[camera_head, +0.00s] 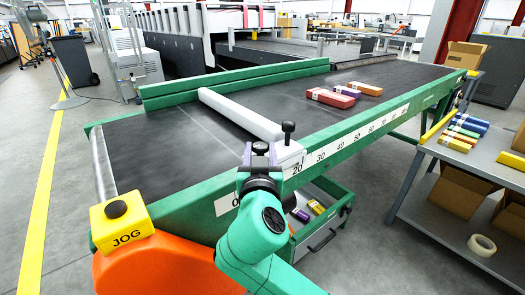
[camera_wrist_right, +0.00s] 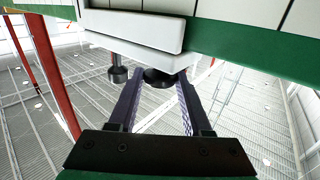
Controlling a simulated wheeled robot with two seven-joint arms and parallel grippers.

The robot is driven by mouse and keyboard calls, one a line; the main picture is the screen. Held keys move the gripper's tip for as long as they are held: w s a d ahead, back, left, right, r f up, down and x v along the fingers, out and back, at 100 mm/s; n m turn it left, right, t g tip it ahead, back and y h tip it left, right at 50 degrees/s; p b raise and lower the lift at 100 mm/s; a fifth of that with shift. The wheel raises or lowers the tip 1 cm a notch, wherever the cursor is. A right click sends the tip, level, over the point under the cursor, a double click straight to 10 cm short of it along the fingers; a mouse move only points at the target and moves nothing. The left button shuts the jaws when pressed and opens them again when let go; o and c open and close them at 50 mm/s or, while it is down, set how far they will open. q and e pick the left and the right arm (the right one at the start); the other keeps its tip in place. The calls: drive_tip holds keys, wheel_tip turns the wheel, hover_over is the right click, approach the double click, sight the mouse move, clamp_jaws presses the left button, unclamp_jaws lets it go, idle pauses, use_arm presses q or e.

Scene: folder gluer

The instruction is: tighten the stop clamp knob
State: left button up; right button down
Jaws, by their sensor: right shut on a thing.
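The stop clamp is a white block (camera_head: 290,154) on the green rail of the conveyor, near the 20 mark, joined to a long white stop bar (camera_head: 238,113) across the belt. My right gripper (camera_head: 260,153) is at the clamp's near left side, its purple fingers shut around a black round knob (camera_head: 260,147). In the right wrist view that knob (camera_wrist_right: 165,77) lies between the finger ends (camera_wrist_right: 160,85), against the white block (camera_wrist_right: 135,28). A second black knob (camera_head: 288,127) stands upright on the block, outside the fingers. My left gripper is not in view.
Red, purple and orange boxes (camera_head: 343,94) lie farther along the belt. A yellow JOG button box (camera_head: 121,223) is at the near left corner. An open green drawer (camera_head: 330,215) sits below the rail. A grey side table (camera_head: 484,169) with cartons stands at right.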

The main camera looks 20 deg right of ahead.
drive_tip(key=m+h, duration=0.1)
drive_tip(key=g+h, duration=0.1)
drive_tip(key=m+h+b, duration=0.1)
drive_tip(key=shift+w+a+f+m+g+h, duration=0.1)
drive_tip(key=shift+a+m+g+h, duration=0.2)
drive_tip(key=shift+h, duration=0.1)
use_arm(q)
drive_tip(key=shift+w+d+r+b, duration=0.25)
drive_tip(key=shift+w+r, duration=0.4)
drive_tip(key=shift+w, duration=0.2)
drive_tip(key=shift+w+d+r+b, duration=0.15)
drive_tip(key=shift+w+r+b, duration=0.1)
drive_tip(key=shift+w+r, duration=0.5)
use_arm(e)
drive_tip(key=shift+m+g+h, duration=1)
drive_tip(key=shift+m+h, duration=0.1)
drive_tip(key=shift+h, duration=0.3)
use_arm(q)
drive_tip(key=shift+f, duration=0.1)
use_arm(e)
drive_tip(key=shift+c, duration=1.8)
unclamp_jaws()
drive_tip(key=shift+w, duration=0.1)
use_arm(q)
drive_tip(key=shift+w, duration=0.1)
use_arm(e)
drive_tip(key=shift+r, duration=0.2)
